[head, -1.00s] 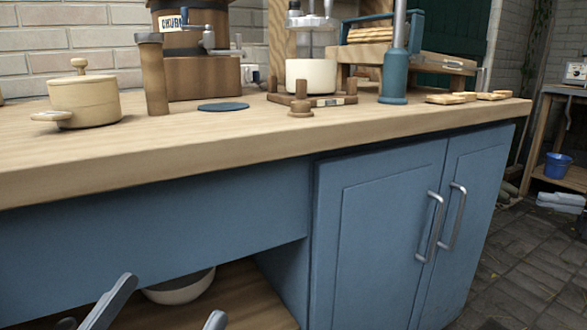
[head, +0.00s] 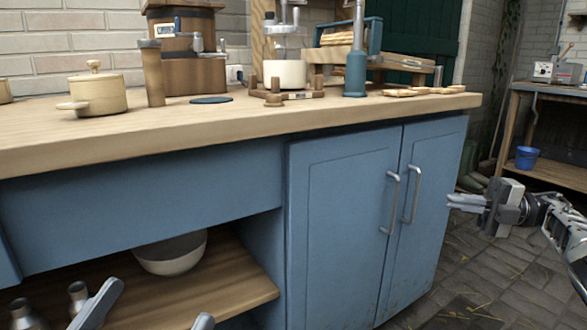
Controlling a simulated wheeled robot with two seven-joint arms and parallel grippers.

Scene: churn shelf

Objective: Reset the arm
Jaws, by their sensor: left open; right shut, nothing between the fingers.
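My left gripper (head: 158,304) shows at the bottom left edge, in front of the open shelf. Only its two grey fingertips are in view, spread apart with nothing visible between them. My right gripper (head: 466,203) is at the right, its arm coming in from the right edge. Its fingers are together, pointing left, and empty. It appears beside the blue cabinet doors (head: 345,225), apart from the metal handles (head: 411,195).
The wooden counter (head: 200,127) carries a cream pot (head: 97,95), a churn (head: 193,74), a blue-green bottle-like cylinder (head: 356,72) and flat wooden pieces (head: 410,92). A white bowl (head: 171,259) sits on the lower shelf (head: 235,277). A side table (head: 545,89) holds a blue bucket (head: 527,158). Stone floor is open at right.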

